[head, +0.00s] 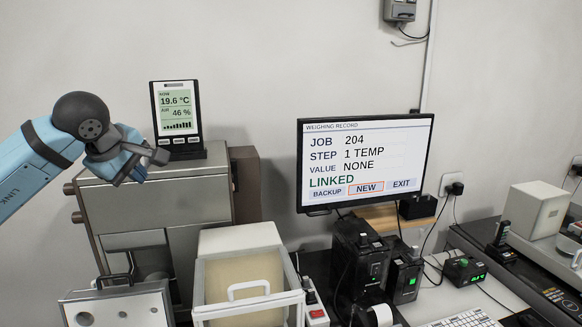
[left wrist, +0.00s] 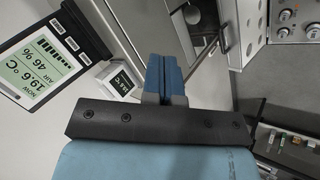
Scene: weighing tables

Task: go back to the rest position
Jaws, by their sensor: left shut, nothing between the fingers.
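My left gripper (head: 150,163) comes in from the left in the head view, at the end of my blue arm. It is shut and empty, just to the left of the black temperature display (head: 177,115), which reads 19.6 °C and 46 %. I cannot tell whether the gripper touches the display or the grey cabinet under it. In the left wrist view the blue fingers (left wrist: 165,78) are together with nothing between them, and the display (left wrist: 38,68) shows at the upper left. My right gripper is not in view.
The display stands on a grey metal cabinet (head: 165,203). A monitor (head: 365,160) shows job 204, step 1 TEMP, value NONE, LINKED. A white balance enclosure (head: 240,238), black boxes (head: 358,262) and a keyboard (head: 462,318) stand lower down.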

